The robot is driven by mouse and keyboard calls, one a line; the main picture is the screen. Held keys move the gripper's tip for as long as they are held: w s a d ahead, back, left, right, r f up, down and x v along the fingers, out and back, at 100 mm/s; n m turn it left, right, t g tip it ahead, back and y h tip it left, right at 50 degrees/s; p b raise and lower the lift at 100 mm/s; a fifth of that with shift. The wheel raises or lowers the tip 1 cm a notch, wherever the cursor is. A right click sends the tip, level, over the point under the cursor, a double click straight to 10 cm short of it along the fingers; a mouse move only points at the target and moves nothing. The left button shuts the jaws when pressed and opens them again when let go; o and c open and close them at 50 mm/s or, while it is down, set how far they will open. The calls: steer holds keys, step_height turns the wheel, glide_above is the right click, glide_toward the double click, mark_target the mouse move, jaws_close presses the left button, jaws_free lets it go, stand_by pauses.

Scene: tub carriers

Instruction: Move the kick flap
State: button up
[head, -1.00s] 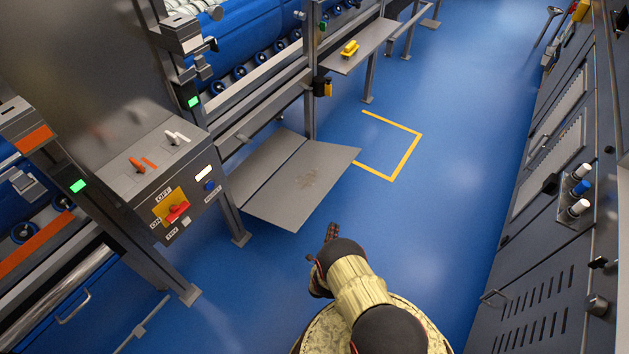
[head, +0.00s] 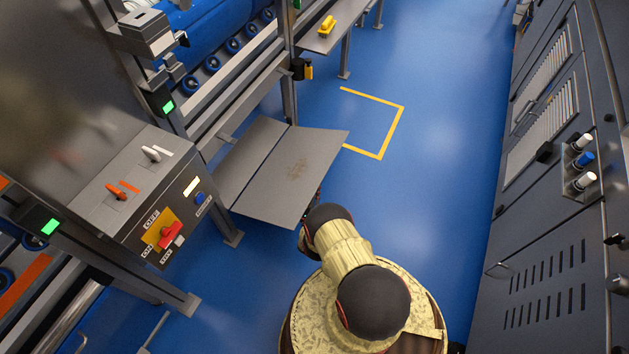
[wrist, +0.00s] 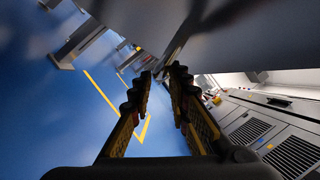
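The kick flap appears to be the flat grey panel (head: 302,172) with a worn brown patch, in the middle of the head view. It joins a second grey panel (head: 249,150) along a seam on its left and sticks out from the machine frame. My gripper is at the flap's right front edge, mostly hidden behind my own wrist in the head view. In the wrist view my gripper (wrist: 158,84) shows two dark ridged fingers, apart, with a gap between the tips. A large grey surface, likely the flap, fills the top there. I cannot tell whether the fingers touch it.
A control box (head: 150,195) with a red rotary switch stands left of the flap. A shelf (head: 335,28) holding a yellow-handled item is beyond it. Dark cabinets (head: 545,250) line the right side. The blue floor between is clear, with a yellow outline (head: 395,130).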

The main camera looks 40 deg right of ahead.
steer(key=shift+b+x, duration=0.4)
steer(key=shift+x, duration=1.65)
steer(key=c, duration=0.4)
steer(key=shift+s, duration=0.1)
jaws_close()
